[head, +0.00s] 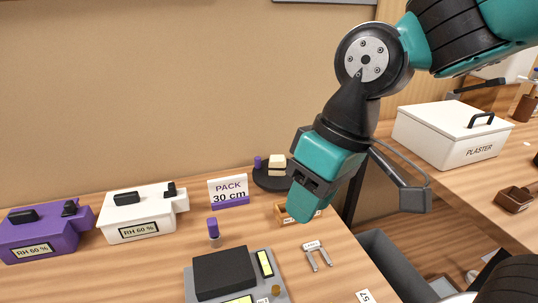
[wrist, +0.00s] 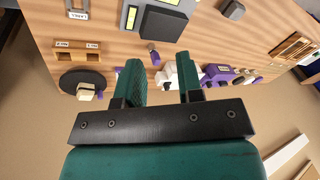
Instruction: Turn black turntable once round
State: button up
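The black turntable (head: 262,184) is a low round disc at the back of the bench, near the wall. A cream stacked block (head: 277,162) sits on it, and a purple peg (head: 258,162) stands at its left rim. In the wrist view the turntable (wrist: 69,83) lies left of my fingers, with the cream block (wrist: 87,91) on it. My gripper (head: 304,205) hangs in front and to the right of the turntable, apart from it. In the wrist view my gripper (wrist: 160,76) has its two teal fingers spread with nothing between them.
A PACK 30 cm sign (head: 229,188) stands left of the turntable. A small wooden holder (head: 284,216) is partly behind my gripper. White (head: 140,213) and purple (head: 45,232) boxes, a purple-topped bottle (head: 213,229) and a grey device (head: 265,283) occupy the bench.

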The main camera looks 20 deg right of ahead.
jog(key=w+r+m+t+h+p, duration=0.1)
jog(key=w+r+m+h+p, duration=0.2)
jog(key=w, duration=1.4)
jog(key=m+h+p, duration=0.4)
jog(key=m+p, duration=0.1)
jog(key=m, duration=1)
send_over(257, 158)
jog(key=s+a, duration=0.3)
jog(key=a, duration=0.3)
notch_tip(257, 158, down, 9)
jog(key=shift+t, duration=0.3)
jog(key=b+x, duration=0.2)
jog(key=x, duration=0.4)
jog(key=b+x, duration=0.2)
jog(key=x, duration=0.3)
jog(key=d+b+x, duration=0.1)
jog(key=b+x, duration=0.1)
jog(key=x, duration=0.4)
jog(key=shift+d+f, duration=0.15)
jog(key=shift+f, duration=0.05)
grip_shut()
